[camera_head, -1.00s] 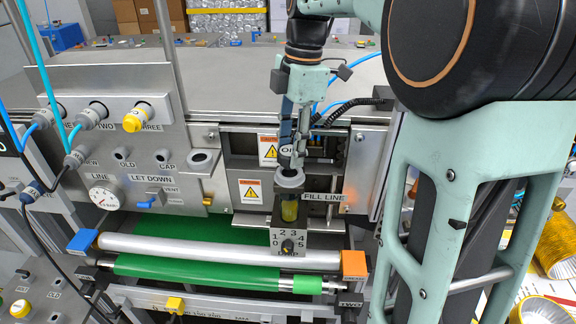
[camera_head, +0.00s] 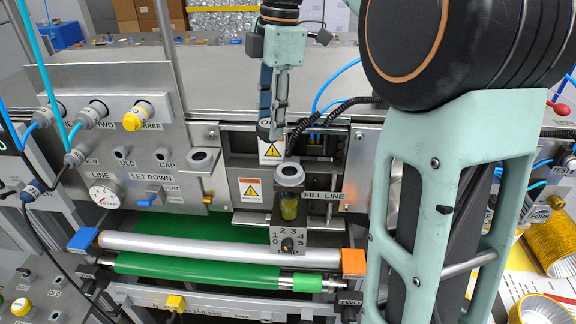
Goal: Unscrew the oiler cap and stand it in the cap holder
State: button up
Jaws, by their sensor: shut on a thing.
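My gripper (camera_head: 272,122) is in the middle of the view, pointing down, shut on the oiler cap. A grey ring (camera_head: 202,159), apparently the cap holder, sits to the left beside the CAP label, with a dark opening that looks empty.
A panel with capped sockets (camera_head: 133,118) and a gauge (camera_head: 104,196) stands left. A white roller (camera_head: 190,247) and a green roller (camera_head: 190,272) run across in front. Warning signs (camera_head: 250,189) and a recess lie behind the oiler. My arm fills the right side.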

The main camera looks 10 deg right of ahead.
jog(key=w+a, duration=0.3)
jog(key=a, duration=0.4)
jog(key=w+a+r, duration=0.1)
jog(key=w+a, duration=0.2)
jog(key=a, duration=0.5)
jog(key=shift+w+a, duration=0.2)
jog(key=shift+w, duration=0.05)
jog(key=shift+f+b, duration=2)
jog(key=shift+f, duration=0.85)
jog(key=shift+p, duration=0.85)
jog(key=shift+f+b, duration=0.85)
jog(key=shift+f, duration=0.35)
jog(key=o, duration=1.4)
jog(key=shift+o, duration=0.2)
jog(key=shift+r, duration=0.1)
